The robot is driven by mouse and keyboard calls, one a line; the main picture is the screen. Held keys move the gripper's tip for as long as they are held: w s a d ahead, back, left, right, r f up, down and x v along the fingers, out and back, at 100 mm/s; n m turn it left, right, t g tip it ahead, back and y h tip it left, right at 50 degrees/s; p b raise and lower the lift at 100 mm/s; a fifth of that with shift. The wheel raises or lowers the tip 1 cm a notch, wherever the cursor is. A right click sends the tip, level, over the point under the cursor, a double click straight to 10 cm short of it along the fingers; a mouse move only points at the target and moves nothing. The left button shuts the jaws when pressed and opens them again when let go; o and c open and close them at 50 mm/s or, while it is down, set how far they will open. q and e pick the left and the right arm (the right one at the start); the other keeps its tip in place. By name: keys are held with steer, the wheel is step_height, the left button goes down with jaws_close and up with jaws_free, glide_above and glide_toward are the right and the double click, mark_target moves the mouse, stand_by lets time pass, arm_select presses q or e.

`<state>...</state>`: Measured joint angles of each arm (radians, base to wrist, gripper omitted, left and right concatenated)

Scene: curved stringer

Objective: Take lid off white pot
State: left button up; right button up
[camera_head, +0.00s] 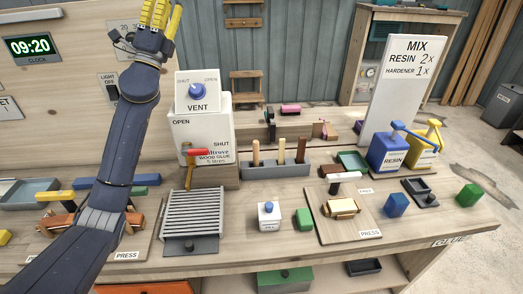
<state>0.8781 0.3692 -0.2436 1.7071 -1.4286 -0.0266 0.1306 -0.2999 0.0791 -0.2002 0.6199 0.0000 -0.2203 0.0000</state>
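A small white pot (269,221) stands on the workbench near the middle front, with a dark label on its front. Its lid with a blue knob (268,206) appears to sit on top. My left gripper (160,14), with yellow fingers, is raised at the top left, far above and to the left of the pot. Its fingertips are cut off by the top edge, so its opening is unclear. My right gripper is not in view.
The press board (340,230) is further right. Bare bench lies in front of the pot.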

arm_select(q)
steer(key=s+d+f+m+g+h, duration=0.1)
steer(key=s+d+m+g+h, duration=0.2)
steer(key=d+m+g+h, duration=0.65)
steer(key=s+d+f+m+g+h, duration=0.1)
steer(key=s+d+m+g, duration=0.35)
steer(key=d, duration=1.05)
steer(key=s+d+f+m+g+y, duration=0.55)
steer(key=d+f+g, duration=0.35)
steer(key=d+f, duration=0.25)
steer(key=g+y, duration=0.2)
steer(key=y, duration=1.3)
glide_toward(269, 205)
steer(key=shift+n, duration=0.45)
steer(key=f, duration=0.7)
steer(key=w+d+f, duration=0.1)
steer(key=f, duration=0.2)
steer(key=shift+f, duration=0.4)
steer(key=shift+c, duration=0.6)
